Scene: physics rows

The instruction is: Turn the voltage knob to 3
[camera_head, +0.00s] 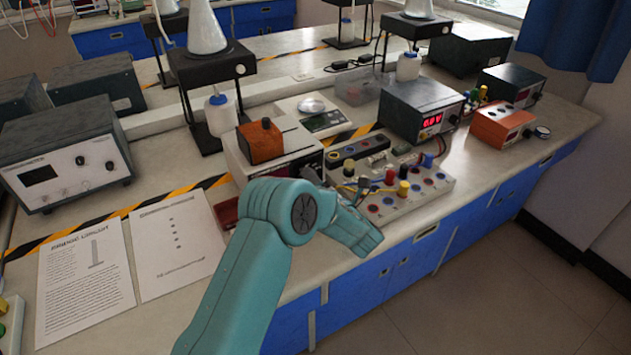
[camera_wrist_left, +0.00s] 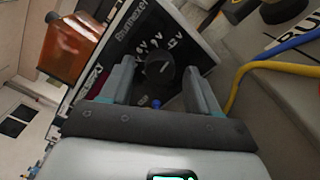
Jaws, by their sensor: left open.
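The voltage knob (camera_wrist_left: 159,70) is round and black, on a dark panel (camera_wrist_left: 187,36) with white voltage marks around it, in the left wrist view. A short pale pointer line shows on the knob, but I cannot read which number it points to. My left gripper (camera_wrist_left: 161,76) is open, with one finger on each side of the knob. I cannot tell whether the fingers touch it. In the head view the dark-fronted unit (camera_head: 300,163) is partly behind my left arm, and the knob is hidden there. My right gripper is not in view.
An orange block (camera_head: 261,141) sits on top of the unit. A board with coloured sockets and wires (camera_head: 424,192) stands right beside it. A black meter with a red display (camera_head: 421,105) is behind that. Two paper sheets (camera_head: 87,275) lie on the bench at left.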

